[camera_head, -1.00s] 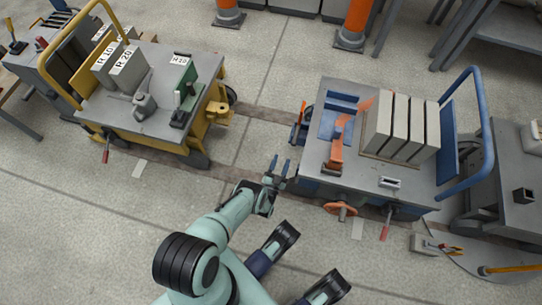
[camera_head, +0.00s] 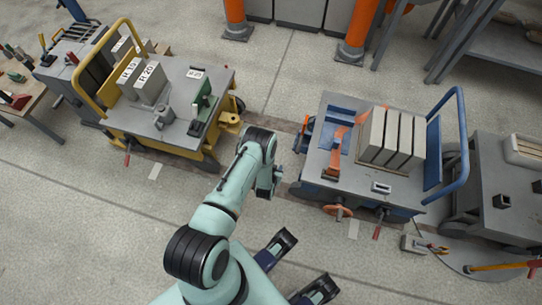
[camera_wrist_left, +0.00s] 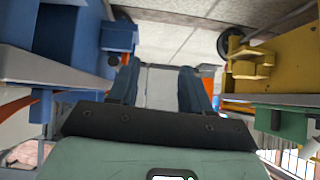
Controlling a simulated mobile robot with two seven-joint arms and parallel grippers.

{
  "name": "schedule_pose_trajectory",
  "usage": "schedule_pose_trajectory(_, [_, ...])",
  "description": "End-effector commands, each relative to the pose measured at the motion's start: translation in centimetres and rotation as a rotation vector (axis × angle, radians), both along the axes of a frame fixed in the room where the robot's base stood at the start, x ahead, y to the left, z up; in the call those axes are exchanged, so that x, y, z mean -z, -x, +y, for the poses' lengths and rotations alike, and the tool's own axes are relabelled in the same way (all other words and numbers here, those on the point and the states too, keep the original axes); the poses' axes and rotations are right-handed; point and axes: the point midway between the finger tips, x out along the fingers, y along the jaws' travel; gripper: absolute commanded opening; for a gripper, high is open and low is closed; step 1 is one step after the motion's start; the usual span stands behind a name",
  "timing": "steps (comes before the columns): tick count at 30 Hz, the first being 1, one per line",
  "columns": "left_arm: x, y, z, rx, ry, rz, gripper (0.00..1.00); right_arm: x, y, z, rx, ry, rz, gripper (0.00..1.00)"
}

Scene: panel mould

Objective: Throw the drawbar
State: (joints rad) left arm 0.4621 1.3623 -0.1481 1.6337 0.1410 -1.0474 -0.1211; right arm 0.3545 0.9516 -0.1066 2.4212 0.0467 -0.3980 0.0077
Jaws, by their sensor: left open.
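The blue cart (camera_head: 345,190) stands right of centre and the yellow cart (camera_head: 175,150) left, with a gap between them. An orange bar (camera_head: 335,155) lies on the blue cart's top; a blue-and-orange fitting (camera_head: 303,135) sits at its left end. I cannot tell which is the drawbar. My left gripper (camera_head: 270,190) hangs in the gap, partly hidden by my wrist, close to the blue cart's left end. In the left wrist view my left gripper (camera_wrist_left: 160,88) is open with nothing between its fingers. The blue cart is left there, the yellow cart right.
Grey blocks (camera_head: 392,140) stand on the blue cart and R 20 blocks (camera_head: 150,82) on the yellow one. An orange handwheel (camera_head: 338,211) sticks out at the blue cart's front. Orange posts (camera_head: 358,30) stand behind.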

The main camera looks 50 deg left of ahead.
Motion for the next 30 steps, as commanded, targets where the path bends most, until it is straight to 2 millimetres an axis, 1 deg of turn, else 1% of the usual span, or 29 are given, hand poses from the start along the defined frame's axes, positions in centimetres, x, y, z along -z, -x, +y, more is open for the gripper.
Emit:
schedule_pose_trajectory(1, [-1.1,0.4,-0.7,-0.001,0.033,0.024,0.48,-1.0,-0.1,0.0,0.0,0.0,-0.004,0.51])
schedule_pose_trajectory(8, [-3.4,2.7,-3.8,-0.004,0.161,0.132,0.48,-3.0,-0.4,0.0,0.0,0.0,-0.01,0.51])
schedule_pose_trajectory(12, [-5.2,4.3,-5.8,-0.006,0.236,0.199,0.48,-4.3,-0.6,0.0,0.0,-0.001,-0.014,0.51])
schedule_pose_trajectory(24, [-9.2,8.0,-10.7,0.01,0.392,0.349,0.48,-6.7,-1.1,0.0,0.0,0.0,-0.022,0.51])
schedule_pose_trajectory(30, [-10.2,9.1,-12.0,0.016,0.43,0.389,0.48,-7.3,-1.3,0.0,0.0,0.0,-0.024,0.51])
